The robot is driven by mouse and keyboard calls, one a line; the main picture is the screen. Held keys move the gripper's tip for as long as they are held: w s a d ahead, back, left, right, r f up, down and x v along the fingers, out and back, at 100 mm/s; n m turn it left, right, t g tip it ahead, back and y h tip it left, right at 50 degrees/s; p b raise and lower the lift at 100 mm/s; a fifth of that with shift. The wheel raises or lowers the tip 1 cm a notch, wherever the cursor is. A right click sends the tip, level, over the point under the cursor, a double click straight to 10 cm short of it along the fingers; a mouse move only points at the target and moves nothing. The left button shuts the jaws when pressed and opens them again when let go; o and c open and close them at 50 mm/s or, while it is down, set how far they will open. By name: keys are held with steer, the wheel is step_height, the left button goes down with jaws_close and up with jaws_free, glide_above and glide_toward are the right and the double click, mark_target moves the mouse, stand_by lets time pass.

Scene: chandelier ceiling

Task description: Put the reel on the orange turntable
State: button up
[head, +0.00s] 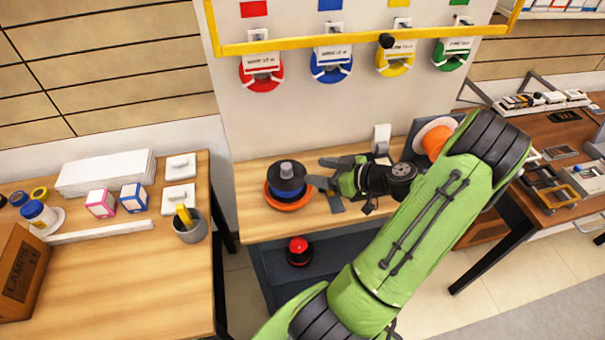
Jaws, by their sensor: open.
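A dark reel with a blue band (286,180) and a grey knob on top sits upright on the orange turntable (291,206) in the head view. The turntable's orange rim shows beneath the reel, mostly along the front and left. My gripper (318,172) is open, just right of the reel, with its dark fingers pointing left at it. One fingertip is close to the reel's right side. I cannot tell whether it touches. Nothing shows between the fingers.
A red button (298,250) stands on the dark lower shelf in front. Coloured rings hang on the panel behind, under a yellow bar (360,41). An orange and white spool (434,138) is behind my arm. The left table (110,270) holds a pen cup (190,229) and boxes.

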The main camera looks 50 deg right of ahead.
steer(key=w+a+r+n+g, duration=0.1)
steer(key=w+a+r+g, duration=0.2)
steer(key=a, duration=0.6)
steer(key=a+r+n+g, duration=0.1)
steer(key=a+r+g, duration=0.2)
steer(key=a+g, duration=0.5)
steer(key=s+a+r+m+t+h, duration=0.2)
steer(key=s+a+r+m+t, duration=0.1)
steer(key=s+a+r, duration=0.6)
steer(key=s+a+m, duration=0.1)
steer(key=s+a, duration=0.1)
steer(key=s, duration=0.1)
steer(key=shift+s+r+h, duration=0.2)
steer(key=shift+h, duration=0.1)
